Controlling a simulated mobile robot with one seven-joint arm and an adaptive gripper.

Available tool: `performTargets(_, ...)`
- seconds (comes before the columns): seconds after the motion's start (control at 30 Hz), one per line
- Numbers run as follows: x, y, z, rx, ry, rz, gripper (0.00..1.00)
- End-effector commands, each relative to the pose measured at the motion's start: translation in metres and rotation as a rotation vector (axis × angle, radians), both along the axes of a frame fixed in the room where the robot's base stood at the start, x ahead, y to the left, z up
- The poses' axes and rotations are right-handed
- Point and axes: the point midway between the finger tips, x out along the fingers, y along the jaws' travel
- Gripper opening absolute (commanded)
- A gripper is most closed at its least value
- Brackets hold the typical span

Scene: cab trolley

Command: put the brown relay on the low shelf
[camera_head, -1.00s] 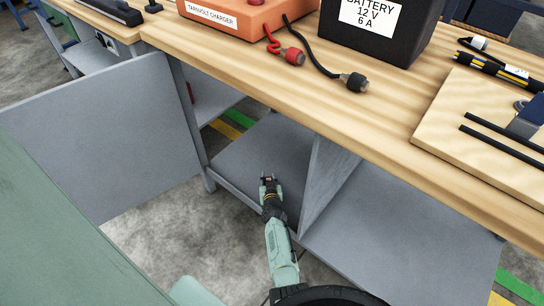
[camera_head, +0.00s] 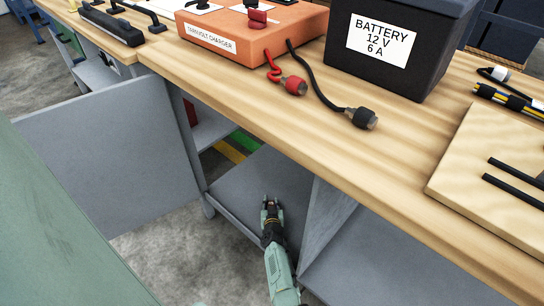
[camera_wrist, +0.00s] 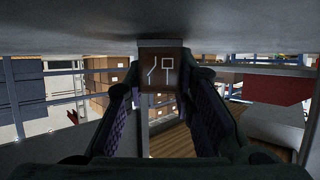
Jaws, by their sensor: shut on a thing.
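The brown relay (camera_wrist: 161,71), with a white symbol on its face, is between the two fingers of my gripper (camera_wrist: 160,95) in the wrist view. My gripper is shut on it. In the head view my gripper (camera_head: 271,206) reaches in over the grey low shelf (camera_head: 240,185) under the bench, left of an upright divider. The relay is too small there to make out clearly. The grey shelf surface fills the top of the wrist view (camera_wrist: 80,25), and the relay's edge is at or very near it; I cannot tell whether it touches.
A grey divider panel (camera_head: 325,215) stands close to the right of my arm. An open grey door (camera_head: 110,150) is at the left. The wooden bench top (camera_head: 280,115) overhangs the shelf and carries an orange charger (camera_head: 245,35) and a black battery (camera_head: 385,70).

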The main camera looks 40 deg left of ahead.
Motion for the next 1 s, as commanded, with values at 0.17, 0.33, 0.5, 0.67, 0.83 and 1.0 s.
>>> performTargets(0.17,0.0,0.0,-0.007,0.0,0.0,0.0,0.0)
performTargets(0.33,-0.001,0.0,-0.013,-0.002,0.001,0.0,0.0)
performTargets(0.5,-0.002,-0.002,-0.017,-0.005,0.005,0.0,0.24)
performTargets(0.67,-0.002,-0.002,-0.019,-0.007,0.006,0.0,0.35)
performTargets(0.83,-0.003,-0.003,-0.02,-0.007,0.007,0.0,0.43)
performTargets(1.0,-0.003,-0.003,-0.02,-0.007,0.007,0.0,0.43)
